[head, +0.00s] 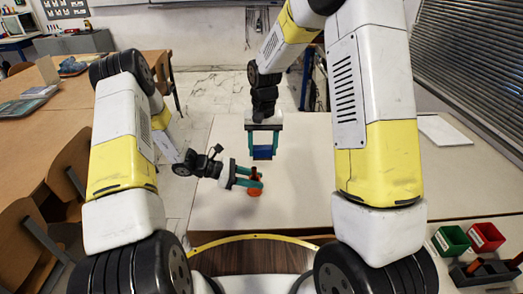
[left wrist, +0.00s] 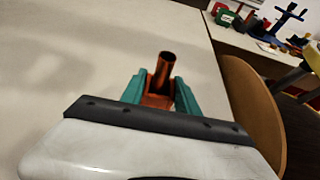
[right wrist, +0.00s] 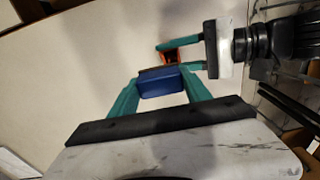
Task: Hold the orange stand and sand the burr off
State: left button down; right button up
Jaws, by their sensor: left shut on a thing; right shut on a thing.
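The orange stand (head: 254,191) is between the fingers of my left gripper (head: 249,179), over the pale table. In the left wrist view its upright tube (left wrist: 166,68) rises from a squarish orange part between the teal fingers. My left gripper is shut on it. My right gripper (head: 263,155) is above and behind it in the head view, shut on a blue block (head: 262,151). In the right wrist view the blue block (right wrist: 162,82) is between the teal fingertips, apart from the orange stand (right wrist: 173,57). I cannot make out the burr.
The pale table (head: 310,170) is mostly clear around the grippers. A green bin (head: 451,240) and a red bin (head: 486,236) stand at the right front, with a dark tray (head: 486,273) before them. A white sheet (head: 443,129) lies at the far right.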

pick_arm(q)
jog(key=shift+f, duration=0.1)
jog(key=c, duration=0.8)
grip_release()
jog(key=shift+c, duration=0.2)
jog(key=shift+a, duration=0.1)
jog(key=v, duration=1.2)
